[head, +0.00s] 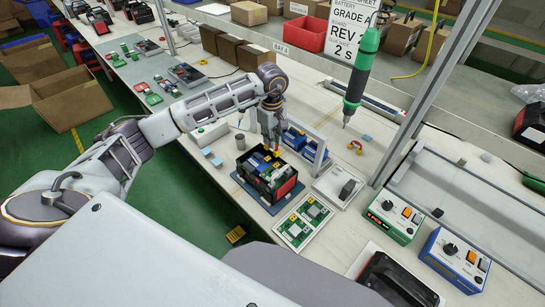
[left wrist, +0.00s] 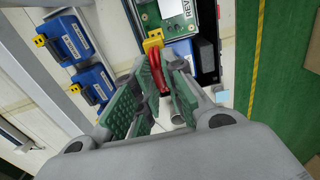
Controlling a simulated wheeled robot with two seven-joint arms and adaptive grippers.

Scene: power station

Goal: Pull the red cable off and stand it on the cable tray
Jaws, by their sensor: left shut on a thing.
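My left gripper (head: 272,140) reaches down over the open black power station case (head: 284,190). In the left wrist view its green-padded fingers (left wrist: 150,95) are shut on the red cable (left wrist: 153,78). A yellow connector (left wrist: 153,42) shows at the cable's upper end, beside the green board (left wrist: 180,15); whether it is still plugged in, I cannot tell. My right gripper is not in view.
Blue battery blocks (head: 295,138) stand just behind the case under a grey frame. A green-black screwdriver (head: 360,75) hangs above the bench. Green boards (head: 304,222) lie in front, a red-yellow piece (head: 355,147) behind. Control boxes (head: 393,217) stand at right.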

